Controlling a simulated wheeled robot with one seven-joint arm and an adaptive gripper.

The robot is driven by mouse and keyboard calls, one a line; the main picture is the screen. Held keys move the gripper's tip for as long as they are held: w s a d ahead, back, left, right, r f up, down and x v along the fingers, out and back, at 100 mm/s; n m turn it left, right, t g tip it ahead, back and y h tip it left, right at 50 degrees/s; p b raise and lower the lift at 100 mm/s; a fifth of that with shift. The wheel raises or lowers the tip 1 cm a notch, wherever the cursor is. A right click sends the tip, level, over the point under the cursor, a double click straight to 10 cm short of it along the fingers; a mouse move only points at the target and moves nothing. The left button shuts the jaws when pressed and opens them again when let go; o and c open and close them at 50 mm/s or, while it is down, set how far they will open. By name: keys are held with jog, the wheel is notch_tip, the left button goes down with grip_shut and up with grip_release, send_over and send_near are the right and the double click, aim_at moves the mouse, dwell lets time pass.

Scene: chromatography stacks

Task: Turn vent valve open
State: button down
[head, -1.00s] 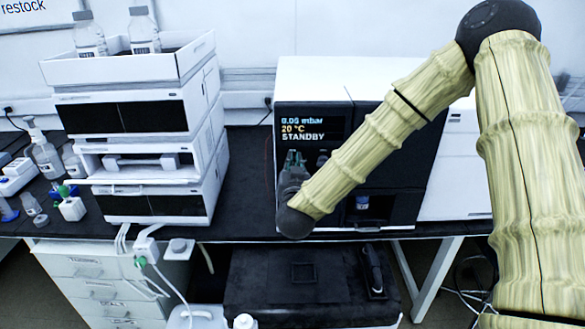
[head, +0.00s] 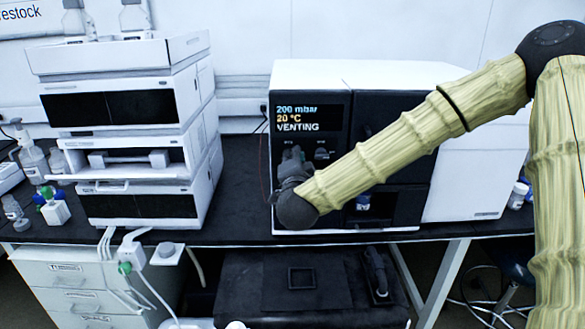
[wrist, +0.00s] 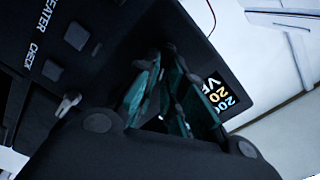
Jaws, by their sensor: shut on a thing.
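The black front panel of the white instrument (head: 360,75) carries a display (head: 298,118) reading 200 mbar, 20 °C, VENTING. My gripper (head: 292,155) is at the left of this panel, just below the display. In the wrist view, its teal-padded fingers (wrist: 168,85) are up against the panel beside the display (wrist: 220,92). The fingers are shut on the vent valve, which they hide in both views, so its angle cannot be read.
A small control (head: 321,154) sits on the panel right of my gripper. In the wrist view a light lever (wrist: 67,103) and square buttons (wrist: 76,37) show near the lettering HEATER and CHECK. A stack of white modules (head: 130,115) stands left, with bare black bench between.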

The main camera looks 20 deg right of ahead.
jog(key=shift+d+f+m+b, duration=0.1)
jog(key=shift+f+m+b, duration=0.15)
jog(key=shift+m+b, duration=1)
jog(key=shift+d+f+m+b, duration=0.1)
jog(key=shift+f+m+b, duration=0.1)
jog(key=shift+m+b, duration=1.05)
jog(key=shift+m, duration=0.4)
jog(key=c, duration=1.5)
grip_release()
jog(key=shift+a, duration=0.1)
jog(key=v, duration=1.2)
jog(key=shift+r, duration=0.1)
